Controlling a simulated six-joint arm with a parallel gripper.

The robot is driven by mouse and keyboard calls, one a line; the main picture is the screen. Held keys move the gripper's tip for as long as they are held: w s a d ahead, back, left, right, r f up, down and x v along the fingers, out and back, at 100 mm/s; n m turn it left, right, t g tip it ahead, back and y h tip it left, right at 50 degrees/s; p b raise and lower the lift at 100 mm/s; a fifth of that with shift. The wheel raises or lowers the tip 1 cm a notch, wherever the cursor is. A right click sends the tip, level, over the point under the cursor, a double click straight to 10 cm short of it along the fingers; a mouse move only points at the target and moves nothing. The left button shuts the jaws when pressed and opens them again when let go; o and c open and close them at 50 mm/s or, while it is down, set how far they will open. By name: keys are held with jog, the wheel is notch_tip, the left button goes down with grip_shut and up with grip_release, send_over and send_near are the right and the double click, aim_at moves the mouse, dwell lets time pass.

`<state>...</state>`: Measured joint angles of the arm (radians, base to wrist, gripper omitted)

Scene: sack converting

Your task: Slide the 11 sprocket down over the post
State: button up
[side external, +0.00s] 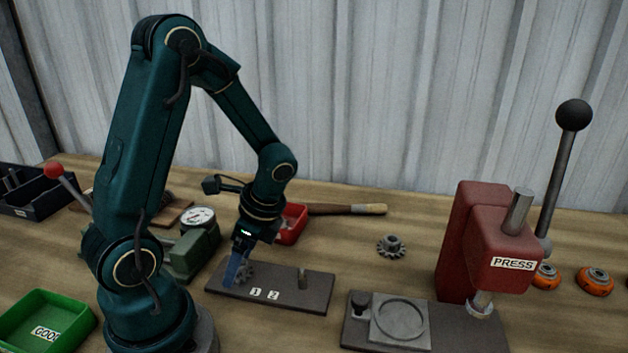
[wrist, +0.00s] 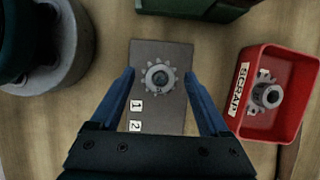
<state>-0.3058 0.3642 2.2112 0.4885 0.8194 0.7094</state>
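A grey toothed sprocket (wrist: 160,91) sits at the "1" end of a dark plate (wrist: 174,122), with a round centre that looks like a post top in its bore. In the side view the sprocket (side external: 248,268) is low at the plate (side external: 283,301), partly hidden by a blue finger. A short bare post (side external: 303,279) stands at the plate's other end, by the "2". My gripper (wrist: 160,75) points down over the sprocket, open, with a gap between each finger and the teeth. It also shows in the side view (side external: 236,274). I cannot count the teeth.
A red SCRAP bin (wrist: 305,112) holding a sprocket (wrist: 266,94) stands beside the plate. Another sprocket (side external: 392,246) lies on the bench. A red press (side external: 480,240) is at right, a dial gauge (side external: 198,217) and a green bin (side external: 70,308) at left.

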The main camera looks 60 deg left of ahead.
jog(key=v, duration=0.4)
jog(key=shift+w+d+r, duration=0.1)
jog(key=shift+r, duration=0.15)
jog(key=d+r+n+t+h, duration=0.3)
jog(key=d+r+n+t, duration=0.5)
jog(key=d, duration=0.3)
jog(key=shift+s+d+r+n+t, duration=0.3)
jog(key=shift+s+r+n+t, duration=0.15)
jog(key=shift+r, duration=0.25)
dwell(0.8)
